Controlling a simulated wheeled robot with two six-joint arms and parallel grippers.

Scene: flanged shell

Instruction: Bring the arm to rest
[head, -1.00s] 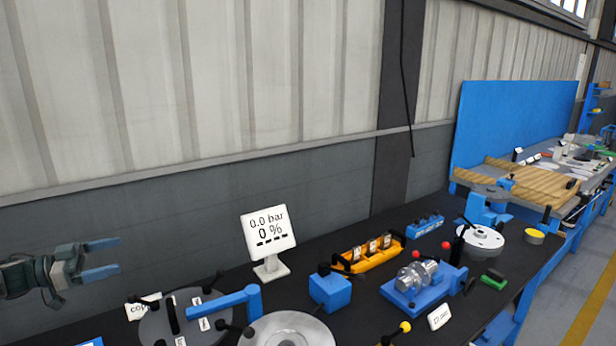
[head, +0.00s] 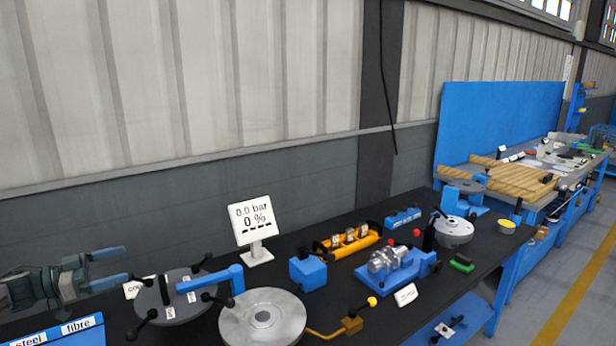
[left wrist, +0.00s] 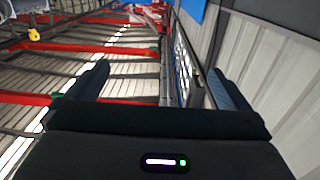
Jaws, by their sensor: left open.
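My left gripper (head: 108,268) is at the left edge of the head view, above the left end of the black bench (head: 285,245). Its two blue fingers are apart with nothing between them. In the left wrist view the fingers (left wrist: 158,88) also stand apart and empty, with the wall and the roof structure beyond them. My right gripper is not in view.
On the bench stand a grey disc with a blue arm (head: 172,297), a silver flanged disc (head: 264,318), a display reading 0.0 bar (head: 252,222), a yellow tray (head: 347,243) and a blue fixture (head: 392,264). A grey wall (head: 200,165) runs behind.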

